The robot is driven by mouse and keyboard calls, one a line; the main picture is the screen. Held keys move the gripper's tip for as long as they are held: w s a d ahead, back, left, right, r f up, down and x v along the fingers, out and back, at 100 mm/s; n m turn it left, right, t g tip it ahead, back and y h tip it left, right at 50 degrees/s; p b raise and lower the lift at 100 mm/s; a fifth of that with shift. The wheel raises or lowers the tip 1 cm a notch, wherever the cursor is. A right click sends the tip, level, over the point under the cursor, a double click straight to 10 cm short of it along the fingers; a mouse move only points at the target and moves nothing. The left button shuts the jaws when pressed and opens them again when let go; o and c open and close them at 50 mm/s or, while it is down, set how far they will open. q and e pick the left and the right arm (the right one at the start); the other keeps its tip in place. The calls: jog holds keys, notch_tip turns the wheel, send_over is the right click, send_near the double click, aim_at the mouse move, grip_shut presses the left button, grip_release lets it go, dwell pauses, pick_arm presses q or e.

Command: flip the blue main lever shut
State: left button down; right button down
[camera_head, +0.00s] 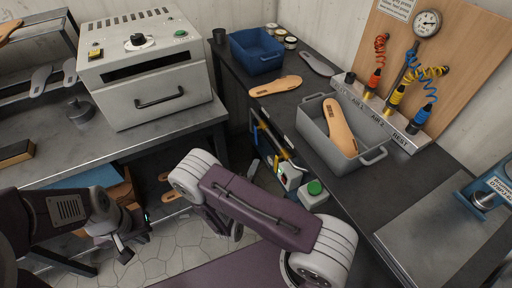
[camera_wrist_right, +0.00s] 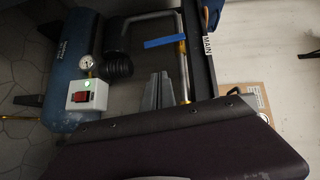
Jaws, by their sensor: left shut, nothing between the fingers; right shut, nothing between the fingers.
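The blue main lever (camera_wrist_right: 165,41) shows in the right wrist view, lying crosswise to a brass pipe (camera_wrist_right: 182,63) and reaching left from it. A "MAIN" label (camera_wrist_right: 208,44) is on the dark rail to its right. In the head view, a blue strip below the bench edge looks like the same lever (camera_head: 255,136). My right gripper (camera_wrist_right: 160,80) is shut and empty, its grey fingertips below the lever in the wrist picture, apparently apart from it. My left gripper (camera_head: 126,247) is shut and empty, low at the left by the other bench.
A blue compressor (camera_wrist_right: 62,65) with a gauge and a red-switched box (camera_wrist_right: 87,95) stands left of the pipe. On the bench are a grey bin (camera_head: 312,129), a blue crate (camera_head: 236,50) and loose soles. A green button box (camera_head: 314,196) is at the bench edge.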

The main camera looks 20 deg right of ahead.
aim_at(256, 140)
jog(key=w+d+f, duration=0.1)
jog(key=w+d, duration=0.3)
jog(key=w, duration=0.5)
jog(key=shift+d+b, duration=0.15)
jog(key=shift+b, duration=0.2)
jog(key=shift+w+f, duration=0.1)
jog(key=shift+f, duration=0.05)
jog(key=w+f+m+t+b, duration=0.1)
jog(key=b, duration=0.2)
jog(key=shift+w+h, duration=0.2)
jog(key=shift+h, duration=0.2)
jog(key=shift+r, duration=0.4)
jog(key=shift+a, duration=0.2)
